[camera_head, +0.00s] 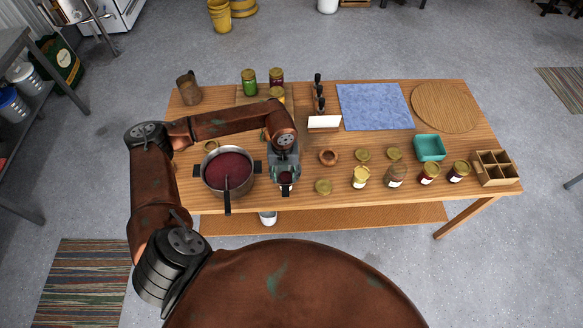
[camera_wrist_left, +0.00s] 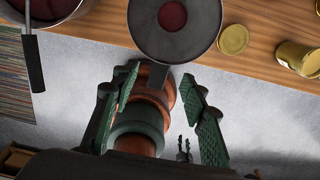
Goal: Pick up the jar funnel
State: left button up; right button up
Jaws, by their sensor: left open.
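The jar funnel (camera_wrist_left: 146,32) is a dark grey round piece with a wide rim, at the top of the left wrist view. Dark red shows through its middle, and a short tab points down from its rim. In the head view the funnel (camera_head: 286,179) is at the table's front edge, partly hidden by my gripper. My left gripper (camera_wrist_left: 160,79) is open and empty, its green-grey fingers spread on either side of the tab. I cannot tell whether they touch it.
A pot of dark red jam (camera_head: 228,172) with a ladle stands close left of the funnel. A copper-brown bowl (camera_head: 328,157), gold lids (camera_head: 323,187) and several jars are to the right. A blue cloth (camera_head: 375,106) lies flat at the back.

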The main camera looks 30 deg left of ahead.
aim_at(285, 187)
pick_arm(q)
jog(key=f, duration=0.1)
jog(key=f+p, duration=0.1)
jog(key=f, duration=0.1)
jog(key=shift+s+d+f, duration=0.15)
jog(key=shift+s+f, duration=0.05)
jog(key=shift+f, duration=0.05)
notch_tip(285, 187, down, 4)
jog(key=shift+s+d+f+p, duration=0.1)
jog(key=shift+p, duration=0.4)
jog(key=c, duration=1.1)
grip_shut()
pick_arm(e)
jog(key=shift+s+d+r, duration=0.1)
jog(key=shift+s+r, duration=0.85)
jog(key=shift+s, duration=0.2)
